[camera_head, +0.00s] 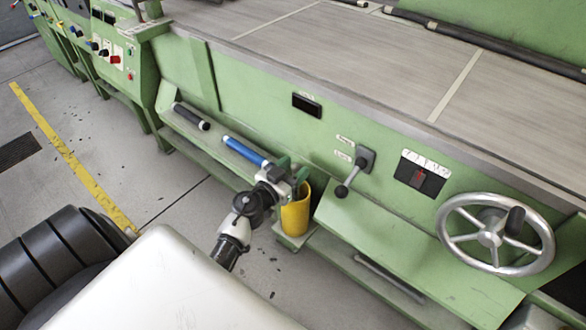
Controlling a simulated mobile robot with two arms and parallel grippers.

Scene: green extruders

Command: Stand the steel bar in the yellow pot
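The yellow pot (295,217) stands upright on a small ledge at the front of the green machine. My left gripper (293,170) is at the pot's rim, beside and partly over it. Its green fingers look apart, and I see no bar between them. The gripper hides part of the pot's mouth, so what is inside is unclear. A grey bar (390,279), which looks like the steel bar, lies on the low shelf to the right of the pot. My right gripper is not in view.
A blue bar (243,150) and a black bar (191,117) lie on the ledge left of the pot. A lever (354,173) and a handwheel (493,236) stick out from the machine at right. The floor at left is mostly clear.

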